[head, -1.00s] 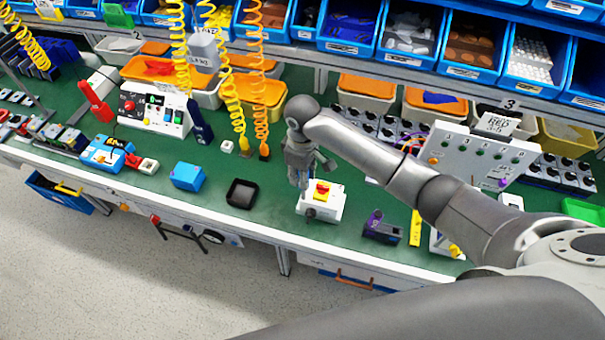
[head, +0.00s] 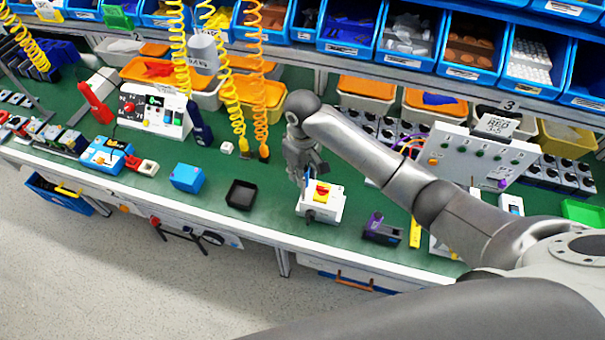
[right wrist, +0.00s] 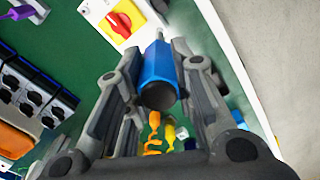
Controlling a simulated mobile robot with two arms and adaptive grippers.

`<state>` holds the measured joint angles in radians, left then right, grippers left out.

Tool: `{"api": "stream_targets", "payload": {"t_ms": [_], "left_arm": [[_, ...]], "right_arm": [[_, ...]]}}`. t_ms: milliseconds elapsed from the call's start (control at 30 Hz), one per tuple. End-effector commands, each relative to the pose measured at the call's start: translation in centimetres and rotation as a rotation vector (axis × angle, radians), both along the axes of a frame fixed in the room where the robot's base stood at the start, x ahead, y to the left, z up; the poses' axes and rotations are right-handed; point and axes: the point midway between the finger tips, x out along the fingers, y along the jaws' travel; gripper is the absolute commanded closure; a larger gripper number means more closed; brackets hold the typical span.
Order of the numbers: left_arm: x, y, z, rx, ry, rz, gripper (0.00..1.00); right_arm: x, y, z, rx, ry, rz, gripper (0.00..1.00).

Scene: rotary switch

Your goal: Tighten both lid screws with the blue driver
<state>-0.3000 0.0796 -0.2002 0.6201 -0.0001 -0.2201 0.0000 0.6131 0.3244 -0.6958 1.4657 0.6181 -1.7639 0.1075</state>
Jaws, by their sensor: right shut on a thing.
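A white switch box (head: 318,213) with a yellow plate and red rotary knob (head: 321,190) stands on the green bench near its front edge. In the right wrist view, its lid (right wrist: 98,10) and red knob (right wrist: 119,24) show at the top. My right gripper (head: 303,176) is at the box's back left side. It is shut on the blue driver (right wrist: 159,75), whose shank points toward the box lid. I cannot tell whether the tip touches a lid screw; the screws are too small to make out. My left gripper is not in view.
A black open tray (head: 241,194) and a blue box (head: 187,177) stand left of the switch box. A black and purple device (head: 381,229) is to its right. Coiled yellow and orange hoses (head: 258,80) hang behind. A white test panel (head: 470,160) stands at the right.

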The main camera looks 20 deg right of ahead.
Motion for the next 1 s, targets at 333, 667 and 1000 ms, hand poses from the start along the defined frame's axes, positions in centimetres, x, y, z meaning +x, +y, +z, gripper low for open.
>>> {"api": "stream_targets", "payload": {"t_ms": [333, 667, 1000], "left_arm": [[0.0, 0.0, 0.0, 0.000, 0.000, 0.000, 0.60], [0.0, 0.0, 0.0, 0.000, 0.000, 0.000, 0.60], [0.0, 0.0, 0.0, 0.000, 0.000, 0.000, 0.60]], "right_arm": [[0.1, 0.0, 1.9, 0.001, -0.003, 0.001, 1.00], [0.1, 0.0, 3.5, 0.001, -0.003, 0.001, 1.00], [0.0, 0.0, 4.3, 0.000, -0.001, 0.000, 1.00]]}}
